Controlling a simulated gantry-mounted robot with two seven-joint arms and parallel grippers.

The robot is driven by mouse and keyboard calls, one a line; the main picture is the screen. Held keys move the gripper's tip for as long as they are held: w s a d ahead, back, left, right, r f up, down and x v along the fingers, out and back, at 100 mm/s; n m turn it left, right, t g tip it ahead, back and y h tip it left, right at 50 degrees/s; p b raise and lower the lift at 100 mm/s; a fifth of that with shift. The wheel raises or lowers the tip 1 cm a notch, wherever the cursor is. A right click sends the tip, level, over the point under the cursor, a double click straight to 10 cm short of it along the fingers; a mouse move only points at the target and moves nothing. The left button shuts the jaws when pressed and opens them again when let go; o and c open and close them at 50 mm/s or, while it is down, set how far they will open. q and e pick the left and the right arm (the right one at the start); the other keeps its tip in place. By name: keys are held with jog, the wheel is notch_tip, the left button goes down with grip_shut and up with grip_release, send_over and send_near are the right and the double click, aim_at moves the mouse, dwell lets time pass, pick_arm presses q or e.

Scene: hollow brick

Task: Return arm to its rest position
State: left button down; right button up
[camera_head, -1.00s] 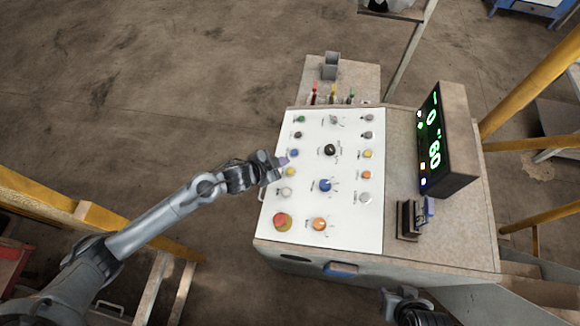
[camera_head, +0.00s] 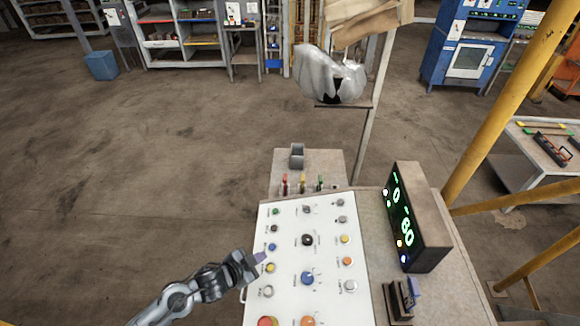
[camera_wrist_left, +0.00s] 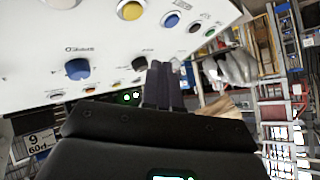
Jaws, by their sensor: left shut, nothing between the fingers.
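My left gripper (camera_head: 262,257) is at the left edge of the white control panel (camera_head: 325,257), close to the blue and yellow buttons there. Its fingers are shut with nothing between them. In the left wrist view, the shut fingers (camera_wrist_left: 163,82) point along the panel, and a yellow button (camera_wrist_left: 131,10) and a blue knob (camera_wrist_left: 77,69) show on it. I cannot tell from the head view how far the fingertips are above the panel. My right gripper is out of view.
A display box (camera_head: 415,215) with green digits stands right of the panel. Levers and a small grey holder (camera_head: 297,156) are behind it. A yellow post (camera_head: 500,100) rises at right. Open floor (camera_head: 150,180) lies to the left.

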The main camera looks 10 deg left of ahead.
pick_arm(q)
jog(key=s+a+r+n+g+y, duration=0.2)
jog(key=s+n+g, duration=0.1)
jog(key=s, duration=1)
jog(key=s+a+r+n+g+y, duration=0.1)
jog(key=s+n, duration=0.4)
jog(key=s, duration=0.8)
jog(key=shift+s+a+r+n+g+y, duration=0.35)
jog(key=shift+s+a+n+g+y, duration=0.05)
jog(key=shift+a+g+y, duration=0.55)
